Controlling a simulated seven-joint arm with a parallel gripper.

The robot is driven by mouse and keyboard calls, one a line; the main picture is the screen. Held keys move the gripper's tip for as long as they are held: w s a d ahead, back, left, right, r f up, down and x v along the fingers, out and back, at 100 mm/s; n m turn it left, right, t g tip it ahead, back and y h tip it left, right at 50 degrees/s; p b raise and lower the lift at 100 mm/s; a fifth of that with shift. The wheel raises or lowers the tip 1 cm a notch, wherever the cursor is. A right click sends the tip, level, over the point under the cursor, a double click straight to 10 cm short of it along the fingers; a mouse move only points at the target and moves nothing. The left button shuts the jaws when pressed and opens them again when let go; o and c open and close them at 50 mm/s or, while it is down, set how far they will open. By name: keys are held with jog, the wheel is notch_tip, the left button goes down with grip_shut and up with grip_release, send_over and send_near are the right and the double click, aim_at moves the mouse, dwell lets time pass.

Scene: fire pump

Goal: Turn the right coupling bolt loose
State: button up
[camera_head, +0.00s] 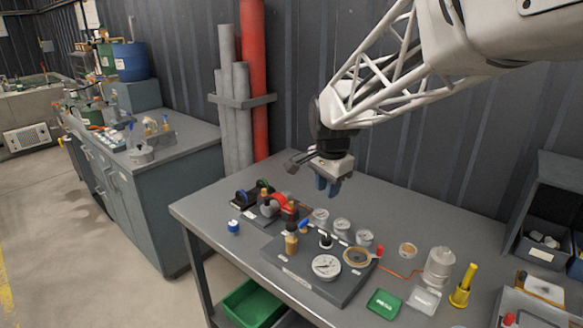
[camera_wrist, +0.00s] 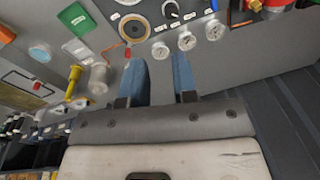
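My gripper (camera_head: 327,187) hangs above the back of the table, fingers down, higher than the panel and apart from everything. In the wrist view its two blue fingers (camera_wrist: 160,68) stand apart with nothing between them. The red pump fitting (camera_head: 270,207) with its coupling sits on a dark base at the left of the table, left of and below my gripper. It shows only partly in the wrist view (camera_wrist: 277,5), at the top right edge. The coupling bolts are too small to tell apart, so I cannot single out the right one.
A grey panel (camera_head: 291,272) carries a large gauge (camera_head: 326,267), a brass ring (camera_head: 356,257) and a brass knob. Small gauges (camera_head: 342,225) stand behind it. A green box (camera_head: 384,304), a clear jar (camera_head: 439,266) and a yellow tool (camera_head: 463,286) are at the right. The table's back strip is clear.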

jog(key=w+a+f+n+t+h, duration=0.1)
jog(key=w+a+f+n, duration=0.15)
jog(key=w, duration=0.25)
jog(key=w+a+f+n, duration=0.1)
jog(key=w+f, duration=0.2)
jog(key=w, duration=0.2)
jog(key=n+t, duration=0.2)
jog(key=n, duration=0.1)
send_near(291, 202)
jog(key=f, duration=0.1)
jog(key=shift+w+a+f+h, duration=0.2)
jog(key=shift+w+f+h, duration=0.05)
jog(key=shift+w+h, duration=0.2)
jog(key=shift+x, duration=3.9)
grip_shut()
